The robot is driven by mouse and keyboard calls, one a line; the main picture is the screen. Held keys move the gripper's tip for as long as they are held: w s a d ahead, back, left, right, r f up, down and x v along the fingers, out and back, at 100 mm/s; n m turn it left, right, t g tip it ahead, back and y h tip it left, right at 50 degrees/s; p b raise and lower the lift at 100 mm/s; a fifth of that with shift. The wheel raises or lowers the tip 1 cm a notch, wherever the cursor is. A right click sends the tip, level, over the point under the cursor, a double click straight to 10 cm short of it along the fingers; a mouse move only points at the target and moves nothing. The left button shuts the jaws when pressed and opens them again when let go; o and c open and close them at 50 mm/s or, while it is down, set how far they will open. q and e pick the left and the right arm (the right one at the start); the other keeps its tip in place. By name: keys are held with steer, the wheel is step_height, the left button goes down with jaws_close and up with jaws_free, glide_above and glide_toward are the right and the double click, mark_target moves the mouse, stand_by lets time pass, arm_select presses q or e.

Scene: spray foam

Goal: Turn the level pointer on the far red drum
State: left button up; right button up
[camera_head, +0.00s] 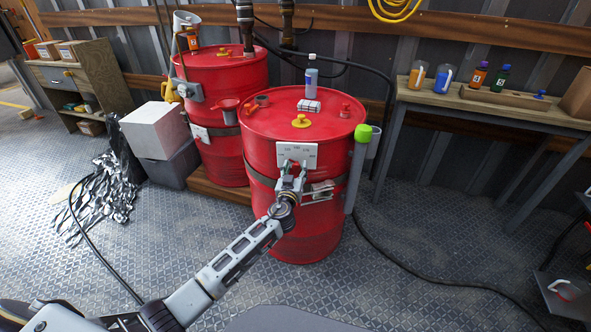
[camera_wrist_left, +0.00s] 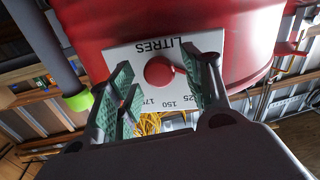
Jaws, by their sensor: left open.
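Two red drums stand by the back wall in the head view: one nearer (camera_head: 272,225) and one behind it to the left (camera_head: 225,78). A white plate (camera_head: 297,153) sits on the front of the nearer drum. In the left wrist view this plate (camera_wrist_left: 122,58) appears upside down, marked LITRES with numbers, and bears a round red pointer knob (camera_wrist_left: 158,71). The pointer's tip runs right, partly hidden by a finger. My left gripper (camera_head: 291,182) is just below the plate; in the wrist view its open green-padded fingers (camera_wrist_left: 166,86) stand either side of the knob.
A spray bottle (camera_head: 311,77) and a yellow cap (camera_head: 301,121) are on the nearer drum's lid. A grey tube with green top (camera_head: 360,145) stands at its right side. A workbench (camera_head: 500,105) is at right. Boxes (camera_head: 154,130) stand left. Cables cross the floor.

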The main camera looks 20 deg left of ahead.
arm_select(q)
steer(key=shift+w, duration=0.3)
steer(key=shift+c, duration=0.3)
steer(key=c, duration=1)
